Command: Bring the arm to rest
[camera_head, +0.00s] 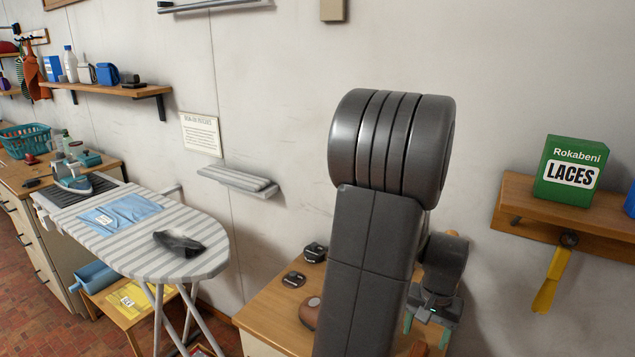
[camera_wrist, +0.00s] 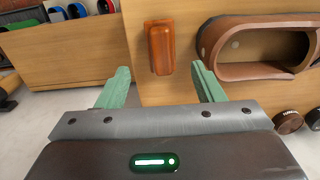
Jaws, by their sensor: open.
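My arm stands bent up in the middle of the head view and hides part of the wooden counter (camera_head: 268,312). My gripper (camera_head: 427,332) hangs low behind it, pointing down over the counter's right side. In the wrist view the two green fingers of my gripper (camera_wrist: 160,70) are wide apart, with nothing held between them. An orange-brown block (camera_wrist: 160,42) lies on the wood beyond the fingertips. The gap between it and the fingers is hard to judge.
Dark round tins (camera_head: 294,279) and a brown oval item (camera_head: 310,313) sit on the counter. A shelf with a green laces box (camera_head: 571,172) is at right. A striped ironing board (camera_head: 150,240) stands left. A brown-rimmed hollow (camera_wrist: 262,72) lies right in the wrist view.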

